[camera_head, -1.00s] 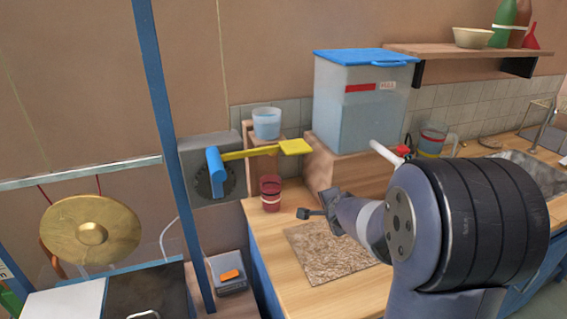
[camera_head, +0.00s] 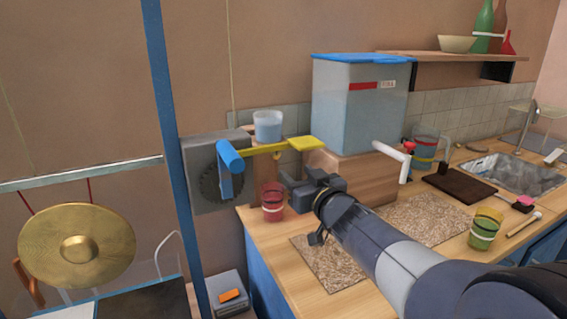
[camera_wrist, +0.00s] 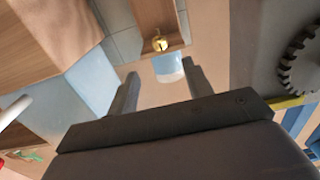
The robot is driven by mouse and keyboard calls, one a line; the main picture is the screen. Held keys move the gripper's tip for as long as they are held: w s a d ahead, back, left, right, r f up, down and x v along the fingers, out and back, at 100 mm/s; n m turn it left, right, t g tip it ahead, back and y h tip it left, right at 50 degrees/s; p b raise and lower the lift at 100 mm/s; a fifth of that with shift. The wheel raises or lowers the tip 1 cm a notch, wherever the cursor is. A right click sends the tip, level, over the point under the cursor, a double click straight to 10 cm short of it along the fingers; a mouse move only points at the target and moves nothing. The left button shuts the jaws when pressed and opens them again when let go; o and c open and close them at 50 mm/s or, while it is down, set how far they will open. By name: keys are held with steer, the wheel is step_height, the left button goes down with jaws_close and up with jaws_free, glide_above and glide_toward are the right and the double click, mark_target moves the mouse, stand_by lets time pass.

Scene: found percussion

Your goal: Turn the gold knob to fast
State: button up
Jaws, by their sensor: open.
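A small gold knob (camera_wrist: 160,41) shows on the end of a wooden block in the wrist view, ahead of my fingers. In the head view it appears as a small gold spot (camera_head: 277,155) on the wooden stand, just under the yellow paddle. My gripper (camera_head: 290,184) is open and empty, to the right of the stand and a little lower than the knob. In the wrist view my two fingers (camera_wrist: 160,72) are apart and the knob lies beyond their tips, not touched. No "fast" mark is readable.
A light blue cup (camera_head: 267,126) stands on top of the stand. A yellow paddle (camera_head: 306,143) on a blue-handled crank (camera_head: 230,158) reaches across close to the knob. A red cup (camera_head: 272,207) stands below. A large water tank (camera_head: 358,108) is behind my gripper.

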mark_target(277, 155)
steer(key=x, duration=1)
steer(key=shift+w+a, duration=0.15)
steer(key=shift+w, duration=0.2)
steer(key=shift+c, duration=0.5)
steer(key=c, duration=0.9)
